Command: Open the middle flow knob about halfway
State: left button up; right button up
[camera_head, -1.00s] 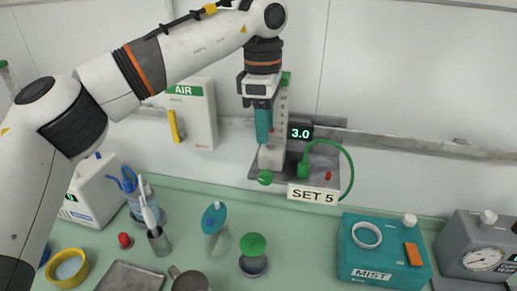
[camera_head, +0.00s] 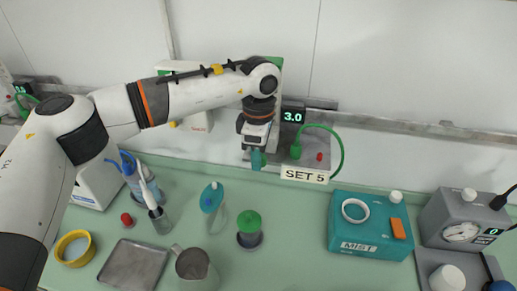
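The middle flowmeter stands on a wall rail behind a grey plate (camera_head: 340,155). Its display (camera_head: 293,116) reads 3.0 and the label below (camera_head: 304,175) reads SET 5. A green hose (camera_head: 341,150) loops from a green fitting (camera_head: 296,152) on its right. My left gripper (camera_head: 257,163) points down in front of the flowmeter, its teal fingers at the place of the green flow knob. The gripper hides the knob and most of the flow tube. I cannot tell whether the fingers are apart or closed on the knob. My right gripper is not in view.
The green counter holds a teal MIST box (camera_head: 362,246), a grey timer unit (camera_head: 458,234), a green-topped jar (camera_head: 249,222), a metal jug (camera_head: 195,264), a tray (camera_head: 133,268) and a yellow ring (camera_head: 75,248). Another flowmeter display (camera_head: 20,89) shows at far left.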

pick_arm(q)
jog(key=shift+w+f, duration=0.1)
jog(key=c, duration=0.9)
jog(key=shift+o, duration=0.2)
jog(key=shift+f+h+b, duration=0.2)
jog(key=shift+h+b, duration=0.1)
jog(key=shift+b, duration=0.45)
jog(key=shift+w+a+f+g+h+b, duration=0.1)
jog(key=shift+a+f+g+h+b, duration=0.25)
jog(key=shift+h+b, duration=1.85)
jog(key=shift+s+a+g+h+b, duration=0.15)
jog(key=shift+g+h+b, duration=0.3)
jog(key=shift+h+b, duration=1.8)
jog(key=shift+w+a+f+g+h+b, duration=0.3)
jog(key=shift+h+b, duration=0.55)
jog(key=shift+b, duration=2.7)
jog(key=shift+s+r, duration=0.1)
jog(key=shift+s, duration=0.05)
